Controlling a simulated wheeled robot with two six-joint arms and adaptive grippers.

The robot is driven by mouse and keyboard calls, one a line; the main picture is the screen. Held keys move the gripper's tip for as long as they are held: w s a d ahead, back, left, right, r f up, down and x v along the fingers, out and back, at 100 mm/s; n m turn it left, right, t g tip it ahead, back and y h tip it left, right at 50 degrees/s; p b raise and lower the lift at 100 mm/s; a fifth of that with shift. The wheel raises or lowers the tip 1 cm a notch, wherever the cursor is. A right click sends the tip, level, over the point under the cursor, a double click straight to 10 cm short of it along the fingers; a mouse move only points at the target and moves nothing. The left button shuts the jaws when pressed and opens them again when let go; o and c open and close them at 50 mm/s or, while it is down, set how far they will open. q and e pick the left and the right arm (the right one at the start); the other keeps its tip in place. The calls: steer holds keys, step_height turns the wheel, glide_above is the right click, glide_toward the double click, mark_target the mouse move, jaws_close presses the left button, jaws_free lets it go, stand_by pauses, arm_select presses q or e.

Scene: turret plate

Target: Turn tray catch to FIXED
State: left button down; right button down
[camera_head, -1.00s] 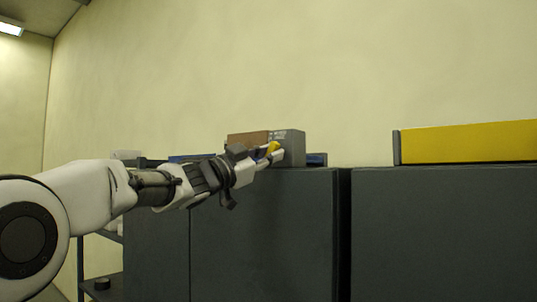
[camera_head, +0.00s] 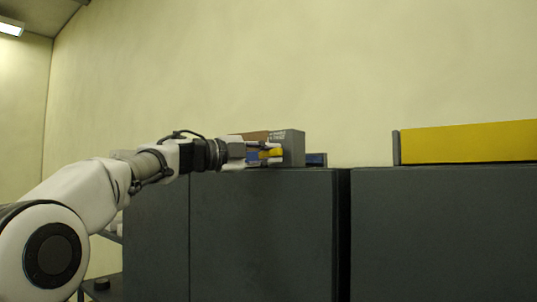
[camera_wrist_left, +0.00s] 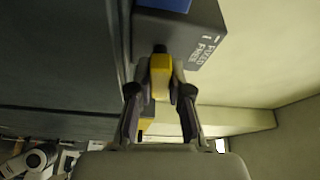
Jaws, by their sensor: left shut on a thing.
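The tray catch is a small yellow lever (camera_head: 273,153) on the near face of a grey box (camera_head: 291,148) on top of the dark cabinet. In the left wrist view the yellow catch (camera_wrist_left: 161,78) lies between my fingertips, with a dark pivot at its far end. The box (camera_wrist_left: 203,42) beside it carries the printed words FIXED and FREE. My left gripper (camera_head: 272,152) is shut on the catch, reaching in from the left. The catch lies about level in the head view. Which word it points to is unclear. My right gripper is not in view.
A dark cabinet (camera_head: 262,230) stands below the box, with a second one (camera_head: 440,235) to its right across a narrow gap. A long yellow panel (camera_head: 470,141) lies on the right cabinet. The wall behind is bare.

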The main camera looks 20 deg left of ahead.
arm_select(q)
steer(key=shift+r+m, duration=0.25)
steer(key=shift+m, duration=0.45)
steer(key=c, duration=1.1)
jaws_free()
steer(key=shift+w+d+f, duration=0.1)
steer(key=shift+w+f, duration=0.1)
steer(key=shift+w, duration=0.05)
steer(key=shift+s, duration=0.1)
